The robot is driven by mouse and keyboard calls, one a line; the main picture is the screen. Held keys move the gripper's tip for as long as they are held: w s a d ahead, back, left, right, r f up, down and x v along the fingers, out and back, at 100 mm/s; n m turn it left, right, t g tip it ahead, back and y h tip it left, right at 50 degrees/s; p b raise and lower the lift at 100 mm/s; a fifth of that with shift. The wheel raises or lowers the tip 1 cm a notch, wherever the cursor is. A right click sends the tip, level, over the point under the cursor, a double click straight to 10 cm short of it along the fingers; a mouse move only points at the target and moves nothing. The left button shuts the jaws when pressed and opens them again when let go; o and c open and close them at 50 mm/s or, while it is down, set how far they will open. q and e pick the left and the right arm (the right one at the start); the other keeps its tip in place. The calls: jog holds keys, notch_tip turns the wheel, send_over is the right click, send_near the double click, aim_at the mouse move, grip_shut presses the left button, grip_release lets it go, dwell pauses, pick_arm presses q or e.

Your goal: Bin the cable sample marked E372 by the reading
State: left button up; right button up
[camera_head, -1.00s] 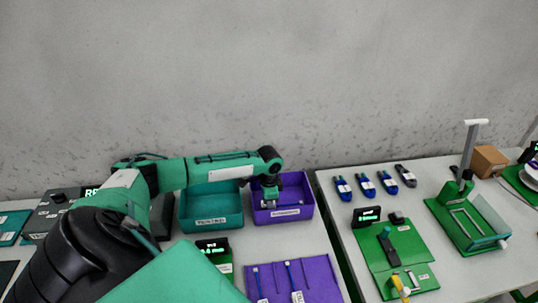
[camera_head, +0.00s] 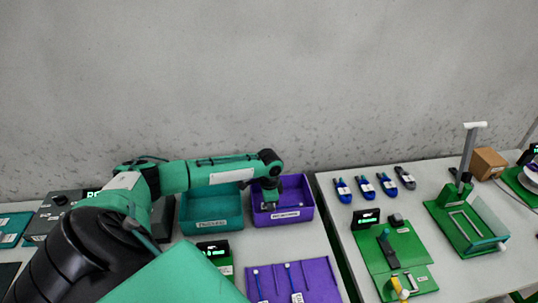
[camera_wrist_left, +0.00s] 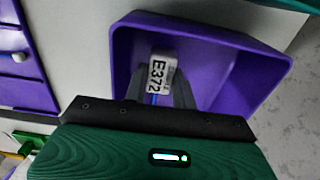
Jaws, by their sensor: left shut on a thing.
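My left gripper (camera_head: 270,203) is over the purple bin (camera_head: 306,208) on the left table. In the left wrist view the gripper (camera_wrist_left: 160,92) is shut on the cable sample (camera_wrist_left: 161,75), whose white label reads E372. A short piece of blue cable shows between the fingers; the rest is hidden. The purple bin (camera_wrist_left: 258,52) surrounds the fingertips in that view; I cannot tell whether the sample touches its floor. The bin's front label is too small to read. A teal bin (camera_head: 212,208) stands to its left. My right gripper is not in view.
A purple rack (camera_head: 318,275) with two blue cables lies in front of the bins, beside a small lit display (camera_head: 213,248). A wall is behind.

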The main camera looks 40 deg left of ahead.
pick_arm(q)
jog(key=shift+f+b, duration=0.4)
jog(key=shift+f, duration=1.1)
dwell(1.1)
jog(key=o, duration=1.1)
jog(key=shift+r, duration=0.1)
notch_tip(320, 180, up, 12)
jog(key=p, duration=1.1)
jog(key=shift+p, duration=0.35)
